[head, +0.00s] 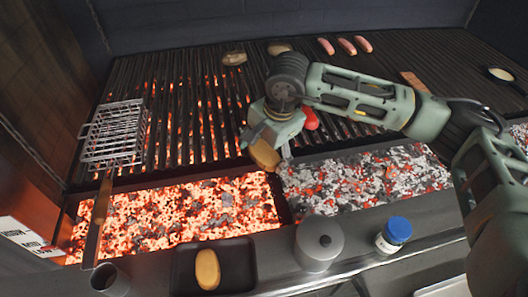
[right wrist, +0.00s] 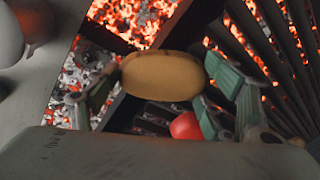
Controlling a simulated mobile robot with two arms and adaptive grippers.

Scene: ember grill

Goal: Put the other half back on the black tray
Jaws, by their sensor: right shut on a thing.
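The black tray (head: 238,268) lies on the front ledge in the head view, with one tan oval half (head: 207,269) on it. My right gripper (head: 267,148) is shut on the other tan half (head: 265,156), which is held in the air above the front edge of the grill, up and to the right of the tray. In the right wrist view this half (right wrist: 160,75) sits between the fingers, its smooth tan face showing. My left gripper is not in view.
A grey lidded pot (head: 319,245) and a blue-capped jar (head: 393,235) stand right of the tray; a dark cup (head: 109,280) stands left. Glowing coals (head: 180,215) lie behind the tray. A wire basket (head: 113,135) rests on the grill. A red round thing (head: 309,118) is beside my gripper.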

